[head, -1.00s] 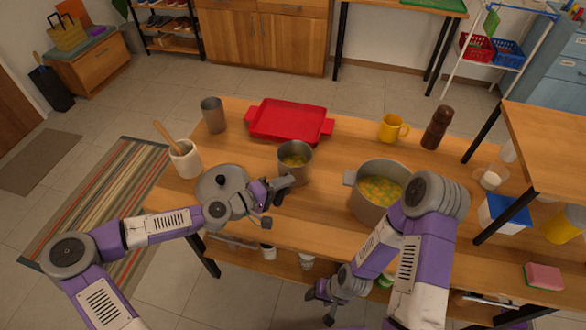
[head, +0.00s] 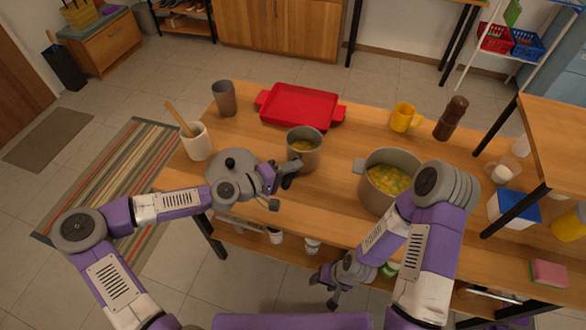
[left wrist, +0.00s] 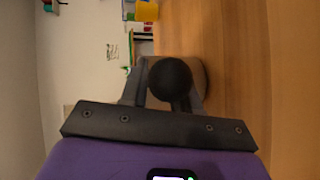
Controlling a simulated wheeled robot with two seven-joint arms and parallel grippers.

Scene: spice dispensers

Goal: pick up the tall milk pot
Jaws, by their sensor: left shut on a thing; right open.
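I cannot tell any gap between pot and table. My right gripper (head: 325,287) is open and empty, low by the table's front edge.
A wide pot of food (head: 388,180) stands to the right, partly behind my right arm. A lidded pan (head: 229,176) and a white utensil crock (head: 197,142) are at the left. A grey cup (head: 225,98), red tray (head: 300,107), yellow mug (head: 403,117) and brown mill (head: 452,118) stand behind.

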